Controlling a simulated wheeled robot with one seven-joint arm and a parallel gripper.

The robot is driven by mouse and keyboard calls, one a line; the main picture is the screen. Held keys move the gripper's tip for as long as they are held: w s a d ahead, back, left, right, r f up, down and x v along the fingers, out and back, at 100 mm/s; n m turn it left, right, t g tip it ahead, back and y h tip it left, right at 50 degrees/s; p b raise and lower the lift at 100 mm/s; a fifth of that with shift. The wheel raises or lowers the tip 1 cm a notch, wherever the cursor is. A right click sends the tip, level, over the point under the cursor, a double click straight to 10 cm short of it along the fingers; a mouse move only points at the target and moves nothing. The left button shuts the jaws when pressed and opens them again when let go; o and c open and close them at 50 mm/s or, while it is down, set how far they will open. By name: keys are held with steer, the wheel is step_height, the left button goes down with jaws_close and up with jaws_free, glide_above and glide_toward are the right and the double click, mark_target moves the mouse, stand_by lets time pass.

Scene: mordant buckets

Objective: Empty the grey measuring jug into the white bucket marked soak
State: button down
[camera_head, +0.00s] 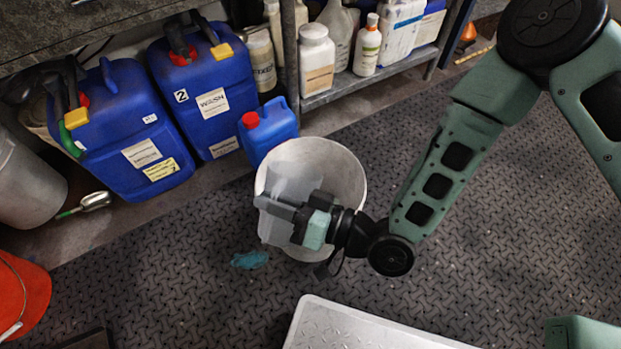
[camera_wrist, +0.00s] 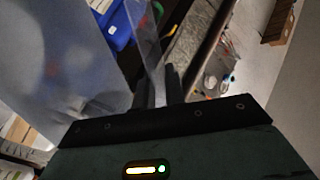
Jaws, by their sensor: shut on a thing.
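The white bucket (camera_head: 348,172) stands on the dark floor in the middle of the head view; no soak marking shows on its visible side. My gripper (camera_head: 275,207) is over the bucket's left part, shut on the translucent grey measuring jug (camera_head: 292,183). The jug overlaps the bucket's mouth in the picture; its tilt and any contents are hard to tell. In the wrist view my fingers (camera_wrist: 160,88) meet at the jug's thin wall, and the jug (camera_wrist: 65,75) fills the left side, blurred. My gripper and the jug hide part of the bucket's inside and near rim.
A small blue canister (camera_head: 268,133) stands close behind the bucket. Large blue canisters (camera_head: 205,95) are further left. A shelf (camera_head: 345,88) with bottles is behind. A teal patch (camera_head: 249,259) lies on the floor, and a pale ridged platform (camera_head: 350,328) is in front. Floor at right is clear.

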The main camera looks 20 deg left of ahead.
mark_target(282, 191)
steer(key=shift+w+r+m, duration=0.25)
steer(key=shift+w+m, duration=0.05)
stand_by(0.7)
steer(key=shift+w+d+f+m+b, duration=0.1)
steer(key=shift+w+f+m+b, duration=0.4)
steer(key=shift+w+m, duration=0.25)
steer(key=shift+w+f+m+b, duration=0.35)
steer(key=shift+w+f+m, duration=0.2)
steer(key=shift+m, duration=0.2)
stand_by(5.5)
